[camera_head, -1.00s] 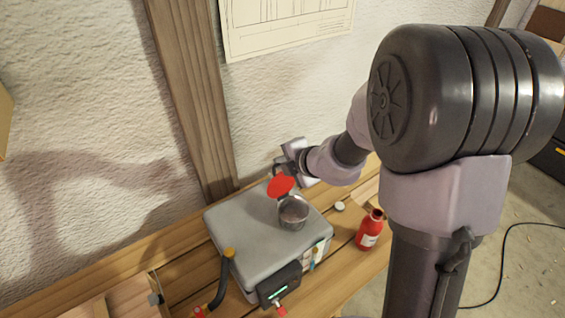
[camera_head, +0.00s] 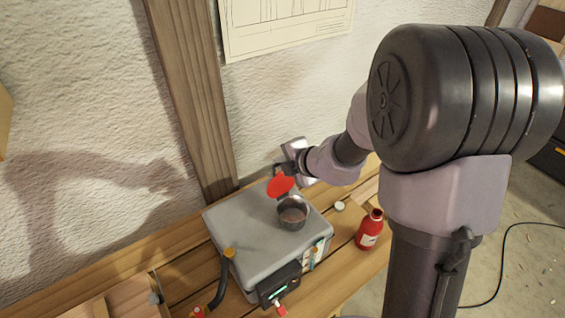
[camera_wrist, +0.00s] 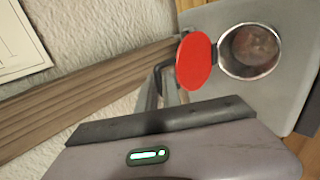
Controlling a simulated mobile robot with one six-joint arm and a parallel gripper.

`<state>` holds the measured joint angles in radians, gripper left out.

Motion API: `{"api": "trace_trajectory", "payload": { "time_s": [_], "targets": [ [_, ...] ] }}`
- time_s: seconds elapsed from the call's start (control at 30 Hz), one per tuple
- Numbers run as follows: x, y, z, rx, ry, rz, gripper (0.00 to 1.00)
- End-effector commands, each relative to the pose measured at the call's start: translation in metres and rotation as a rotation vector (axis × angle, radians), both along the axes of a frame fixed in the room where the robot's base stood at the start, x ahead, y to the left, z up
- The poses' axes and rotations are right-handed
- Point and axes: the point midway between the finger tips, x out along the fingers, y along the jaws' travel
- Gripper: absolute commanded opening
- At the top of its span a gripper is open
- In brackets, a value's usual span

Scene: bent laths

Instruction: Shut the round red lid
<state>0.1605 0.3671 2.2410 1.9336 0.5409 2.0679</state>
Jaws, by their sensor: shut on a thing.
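The round red lid (camera_head: 280,186) stands open, tilted up at the rim of a round metal cup (camera_head: 291,217) set in the top of a grey box (camera_head: 240,232). In the wrist view the lid (camera_wrist: 195,62) hangs beside the open cup (camera_wrist: 249,71), joined near its rim; the inside looks brownish. My gripper (camera_head: 287,174) is at the lid's far side, by the wall. In the wrist view its fingers (camera_wrist: 168,84) reach the lid's edge and are shut on it. The exact contact is partly hidden behind the lid.
A red bottle (camera_head: 369,229) and a small pale round piece (camera_head: 339,206) stand right of the box on the wooden bench (camera_head: 185,288). A wooden post (camera_head: 190,95) and wall stand close behind.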

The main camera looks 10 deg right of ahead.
Motion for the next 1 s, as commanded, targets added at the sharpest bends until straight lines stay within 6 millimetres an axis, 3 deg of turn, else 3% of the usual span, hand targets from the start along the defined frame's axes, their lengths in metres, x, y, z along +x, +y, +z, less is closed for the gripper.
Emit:
{"api": "trace_trajectory", "payload": {
  "time_s": [1.0],
  "targets": [
    [-0.059, -0.025, -0.012, -0.001, 0.003, 0.001, 0.0]
  ]
}}
